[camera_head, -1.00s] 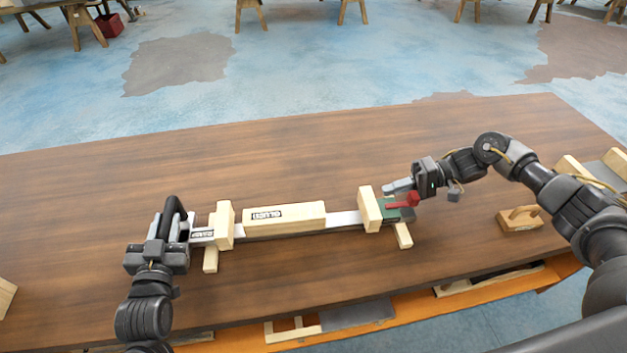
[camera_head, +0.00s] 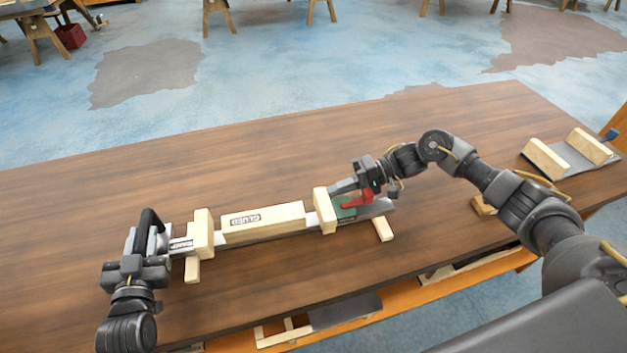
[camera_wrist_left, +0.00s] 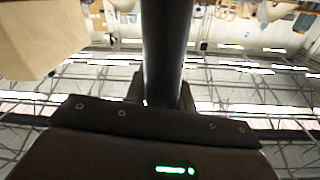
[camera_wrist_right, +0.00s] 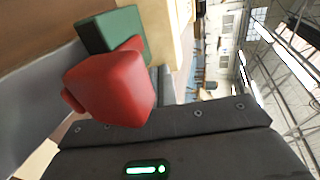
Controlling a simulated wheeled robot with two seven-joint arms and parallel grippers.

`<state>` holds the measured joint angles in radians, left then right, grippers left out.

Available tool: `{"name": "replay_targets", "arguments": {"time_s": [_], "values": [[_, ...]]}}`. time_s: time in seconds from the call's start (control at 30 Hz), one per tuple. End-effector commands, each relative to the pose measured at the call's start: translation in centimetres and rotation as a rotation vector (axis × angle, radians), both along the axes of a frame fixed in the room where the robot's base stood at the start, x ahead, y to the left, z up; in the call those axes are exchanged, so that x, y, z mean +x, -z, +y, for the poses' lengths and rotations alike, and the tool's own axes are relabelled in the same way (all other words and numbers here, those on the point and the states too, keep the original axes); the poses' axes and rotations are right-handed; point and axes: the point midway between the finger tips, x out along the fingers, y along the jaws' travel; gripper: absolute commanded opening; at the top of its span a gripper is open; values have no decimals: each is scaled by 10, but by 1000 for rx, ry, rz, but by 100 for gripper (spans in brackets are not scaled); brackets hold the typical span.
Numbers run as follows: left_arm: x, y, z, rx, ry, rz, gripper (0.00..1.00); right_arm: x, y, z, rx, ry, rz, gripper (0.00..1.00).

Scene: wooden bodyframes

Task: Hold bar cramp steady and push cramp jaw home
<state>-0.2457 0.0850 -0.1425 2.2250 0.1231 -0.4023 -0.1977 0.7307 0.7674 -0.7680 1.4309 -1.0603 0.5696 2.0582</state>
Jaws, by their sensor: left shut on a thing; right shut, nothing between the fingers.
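The bar cramp's grey bar (camera_head: 380,208) lies left to right on wooden feet. A wooden beam marked GLUED (camera_head: 265,221) rests along it between two upright wooden pads. My left gripper (camera_head: 146,240) is shut on the black handle (camera_head: 149,222) at the left end; the dark handle (camera_wrist_left: 168,50) also fills the middle of the left wrist view. The green cramp jaw (camera_head: 346,208) with its red part (camera_head: 357,196) sits behind the right pad (camera_head: 324,210). My right gripper (camera_head: 338,187) is shut and empty, its tips close to that pad; contact is unclear. A small gap shows between beam and right pad.
A grey plate with wooden blocks (camera_head: 546,158) stands at the table's right. A small wooden piece (camera_head: 484,206) is partly hidden by my right arm. Further parts sit on a shelf below the front edge. The table's far side is clear.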

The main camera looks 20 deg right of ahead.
Motion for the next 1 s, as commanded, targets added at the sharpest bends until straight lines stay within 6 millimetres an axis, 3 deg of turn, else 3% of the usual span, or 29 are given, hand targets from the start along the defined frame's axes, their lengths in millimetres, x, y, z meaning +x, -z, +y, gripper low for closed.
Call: {"name": "replay_targets", "arguments": {"time_s": [0.03,0.13,0.37,0.77,0.87,1.0], "values": [[0,1,-3,2,8,0,0,-1,0,19,7,-9,-1,0],[0,0,-3,1,9,1,0,0,0,44,6,-7,0,0],[0,0,-4,2,10,0,0,2,1,72,2,-4,2,0],[0,0,-6,-1,15,-1,0,-1,2,74,2,-12,5,0],[0,0,-6,-1,15,-1,0,-1,2,68,2,-12,6,0],[0,0,-6,-1,13,0,0,0,1,43,-2,0,3,0]]}}
